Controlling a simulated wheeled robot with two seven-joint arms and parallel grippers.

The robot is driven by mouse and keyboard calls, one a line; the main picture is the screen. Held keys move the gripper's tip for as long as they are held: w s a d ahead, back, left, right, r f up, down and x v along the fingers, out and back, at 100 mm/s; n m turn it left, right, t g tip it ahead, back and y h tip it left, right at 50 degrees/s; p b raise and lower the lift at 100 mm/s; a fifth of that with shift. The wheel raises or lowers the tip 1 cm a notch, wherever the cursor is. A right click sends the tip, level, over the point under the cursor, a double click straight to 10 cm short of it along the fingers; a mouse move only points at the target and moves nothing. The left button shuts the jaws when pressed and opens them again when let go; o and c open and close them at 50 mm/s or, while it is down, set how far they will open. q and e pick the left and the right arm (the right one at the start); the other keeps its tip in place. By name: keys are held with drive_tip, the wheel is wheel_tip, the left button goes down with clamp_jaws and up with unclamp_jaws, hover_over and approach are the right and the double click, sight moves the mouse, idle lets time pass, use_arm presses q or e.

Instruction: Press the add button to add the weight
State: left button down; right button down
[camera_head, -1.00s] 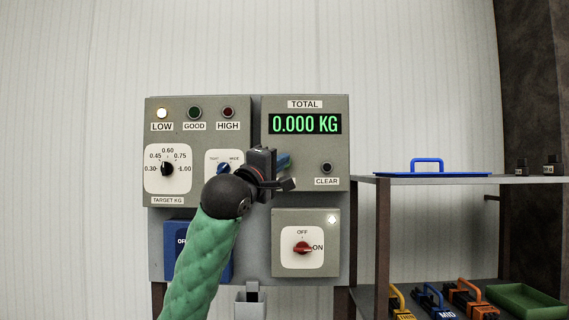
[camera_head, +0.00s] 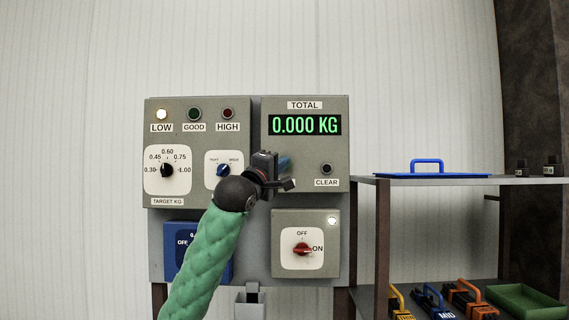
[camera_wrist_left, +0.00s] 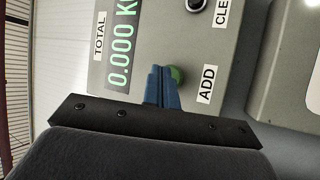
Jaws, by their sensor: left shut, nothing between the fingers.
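The green add button (camera_wrist_left: 177,74) shows in the left wrist view beside the ADD label (camera_wrist_left: 207,84), partly hidden behind my fingers. My left gripper (camera_wrist_left: 161,72) is shut and empty, its blue fingertips at the button; I cannot tell whether they touch it. In the head view my left gripper (camera_head: 284,162) is in front of the total panel (camera_head: 305,147) and hides the add button. The display (camera_head: 305,125) on that panel reads 0.000 KG. My right gripper is not in view.
The clear button (camera_head: 326,168) is just right of my left gripper. A target dial (camera_head: 167,170), a small blue knob (camera_head: 223,170) and a red ON/OFF switch (camera_head: 302,249) are nearby. A shelf (camera_head: 455,181) with a blue-handled tray stands at the right.

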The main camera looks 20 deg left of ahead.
use_arm(q)
drive_tip(key=shift+w, duration=0.3)
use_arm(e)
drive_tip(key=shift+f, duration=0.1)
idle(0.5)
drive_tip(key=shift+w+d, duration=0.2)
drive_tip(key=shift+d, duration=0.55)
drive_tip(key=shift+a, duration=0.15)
use_arm(q)
drive_tip(key=shift+a, duration=0.1)
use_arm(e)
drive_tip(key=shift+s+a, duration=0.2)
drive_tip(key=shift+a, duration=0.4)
